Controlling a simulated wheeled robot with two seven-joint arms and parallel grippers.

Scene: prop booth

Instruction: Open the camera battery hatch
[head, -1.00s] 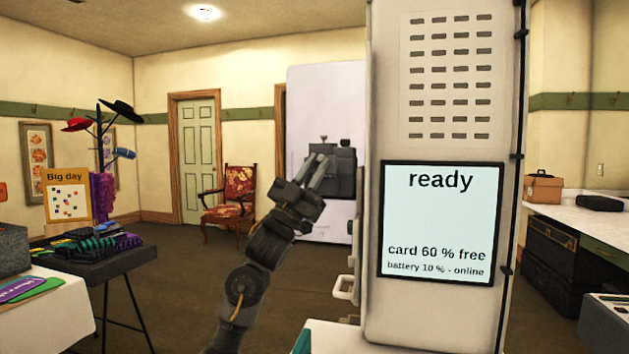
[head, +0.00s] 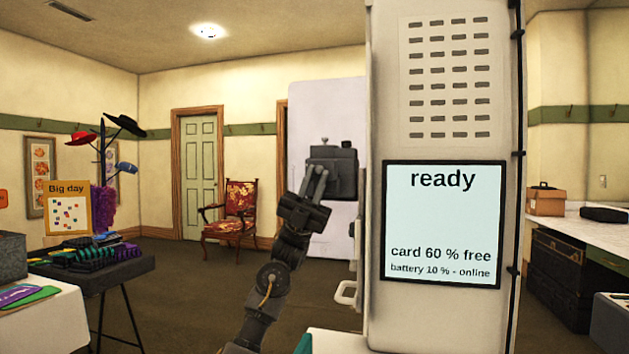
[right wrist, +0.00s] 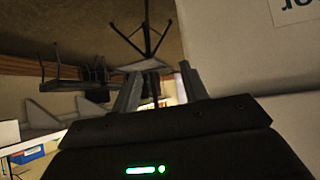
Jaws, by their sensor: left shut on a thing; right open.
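The dark camera (head: 340,172) is mounted on the pale panel of the booth, left of the big white column. My left gripper (head: 316,182) is at the camera's lower left side, its fingers close together and shut on a small part there. That part seems to be the battery hatch, but the fingers hide it and its outline is too small to make out. The screen (head: 442,225) reads "ready", "card 60 % free" and "battery 10 % - online". My right gripper (right wrist: 160,95) is open and empty in the right wrist view.
The white column (head: 400,40) stands close in front and right of the camera. A white handle (head: 346,293) sticks out at its lower left. A table of props (head: 95,275) and a hat stand (head: 104,160) are at the left. The floor toward the red chair (head: 232,212) is clear.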

